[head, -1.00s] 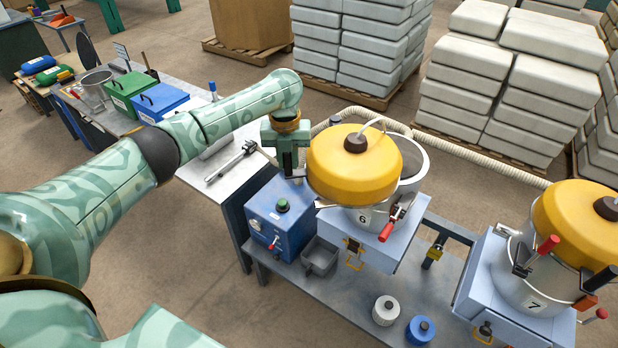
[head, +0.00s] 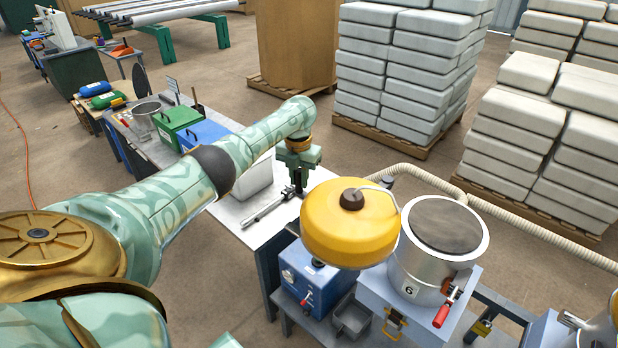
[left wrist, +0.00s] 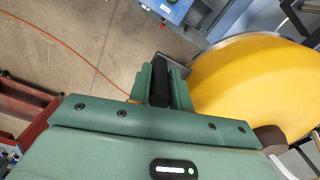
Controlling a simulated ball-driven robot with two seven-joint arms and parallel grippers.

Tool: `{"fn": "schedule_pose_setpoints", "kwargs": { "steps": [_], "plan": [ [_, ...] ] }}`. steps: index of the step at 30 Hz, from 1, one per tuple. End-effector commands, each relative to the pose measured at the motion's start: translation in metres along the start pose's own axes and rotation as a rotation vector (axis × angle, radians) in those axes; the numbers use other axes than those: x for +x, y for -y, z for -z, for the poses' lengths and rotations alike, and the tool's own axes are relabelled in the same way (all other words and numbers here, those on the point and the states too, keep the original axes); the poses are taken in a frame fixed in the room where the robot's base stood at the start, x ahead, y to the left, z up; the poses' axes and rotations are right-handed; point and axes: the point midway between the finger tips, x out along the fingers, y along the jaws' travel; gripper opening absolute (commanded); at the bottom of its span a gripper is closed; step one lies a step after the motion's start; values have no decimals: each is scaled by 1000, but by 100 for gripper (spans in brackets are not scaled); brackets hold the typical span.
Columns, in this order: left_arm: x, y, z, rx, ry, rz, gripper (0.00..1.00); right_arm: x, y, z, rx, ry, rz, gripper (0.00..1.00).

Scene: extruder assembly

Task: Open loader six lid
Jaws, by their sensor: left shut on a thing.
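The yellow lid (head: 350,222) of loader six hangs to the left of its silver drum (head: 425,268), which bears the number 6. The drum's round mouth (head: 445,225) is uncovered and shows a grey inside. My left gripper (head: 299,184) is at the lid's left edge. In the left wrist view its fingers (left wrist: 160,88) are shut on a black handle (left wrist: 160,82) beside the yellow lid (left wrist: 250,85). A red-handled clamp (head: 443,312) is on the drum's front. My right gripper is not in view.
A blue control box (head: 312,283) stands below the lid, with a grey bin (head: 351,318) beside it. A ribbed hose (head: 415,173) runs behind the drum. A table (head: 262,225) with boxes lies to the left. Stacked sacks (head: 400,85) stand behind.

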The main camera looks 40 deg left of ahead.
Motion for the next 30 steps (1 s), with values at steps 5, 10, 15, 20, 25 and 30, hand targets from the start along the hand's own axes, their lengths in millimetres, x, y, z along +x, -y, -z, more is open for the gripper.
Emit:
{"fn": "schedule_pose_setpoints", "kwargs": {
  "steps": [5, 10, 15, 20, 25, 30],
  "plan": [
    [0, -8, 1, -14, -1, 0, 0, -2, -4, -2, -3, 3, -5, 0],
    [1, -10, 1, -18, 0, 1, 0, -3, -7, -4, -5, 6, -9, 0],
    [1, -10, 1, -18, 0, 1, 0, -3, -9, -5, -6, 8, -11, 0],
    [1, -10, 1, -17, 0, 1, 0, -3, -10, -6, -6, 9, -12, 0],
    [1, -9, 1, -16, 0, 1, 41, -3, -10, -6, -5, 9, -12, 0],
    [0, -9, 0, -16, 0, 1, 41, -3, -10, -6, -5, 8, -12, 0]
  ]
}}
